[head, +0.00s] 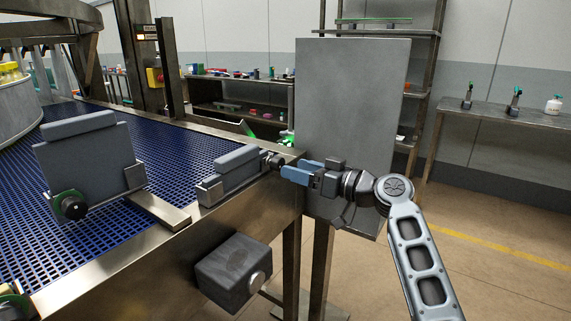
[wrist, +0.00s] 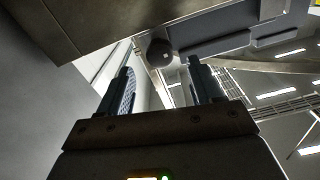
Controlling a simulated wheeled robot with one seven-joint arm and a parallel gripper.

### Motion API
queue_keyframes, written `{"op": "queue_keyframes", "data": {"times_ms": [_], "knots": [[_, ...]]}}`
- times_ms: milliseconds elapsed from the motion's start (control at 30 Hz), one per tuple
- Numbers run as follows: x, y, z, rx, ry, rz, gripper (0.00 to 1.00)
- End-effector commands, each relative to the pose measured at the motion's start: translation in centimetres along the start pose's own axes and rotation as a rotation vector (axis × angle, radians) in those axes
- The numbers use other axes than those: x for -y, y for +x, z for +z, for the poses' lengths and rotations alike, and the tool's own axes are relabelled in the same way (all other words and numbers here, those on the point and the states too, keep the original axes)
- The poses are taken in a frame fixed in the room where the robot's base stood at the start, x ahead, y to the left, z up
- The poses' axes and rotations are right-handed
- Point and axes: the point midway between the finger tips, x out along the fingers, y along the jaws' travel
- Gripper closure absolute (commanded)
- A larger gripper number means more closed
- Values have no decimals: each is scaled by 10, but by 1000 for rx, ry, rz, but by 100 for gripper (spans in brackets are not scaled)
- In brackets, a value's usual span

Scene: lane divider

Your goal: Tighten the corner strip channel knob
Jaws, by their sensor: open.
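A dark round knob (head: 274,161) sits at the right end of a grey strip channel block (head: 231,172) at the conveyor's near right corner. My gripper (head: 285,170), with blue fingers, points left at this knob from the right, its tips close to it. In the wrist view the knob (wrist: 160,52) shows between and just past the fingertips of my gripper (wrist: 160,70). The fingers are spread and hold nothing. I cannot tell whether a finger touches the knob.
A dark box (head: 234,272) hangs on the conveyor's side. A tall grey panel (head: 352,110) stands behind my gripper. Floor at right is open.

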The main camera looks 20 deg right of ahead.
Motion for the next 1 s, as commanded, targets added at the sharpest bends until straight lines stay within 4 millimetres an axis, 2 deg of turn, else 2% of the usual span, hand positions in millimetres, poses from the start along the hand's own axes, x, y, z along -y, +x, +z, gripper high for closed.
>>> {"op": "queue_keyframes", "data": {"times_ms": [100,300,667,1000], "knots": [[1,20,-1,1,0,-2,35],[0,42,-1,-1,0,1,35],[0,48,0,0,0,2,35],[0,48,0,0,0,3,66]]}}
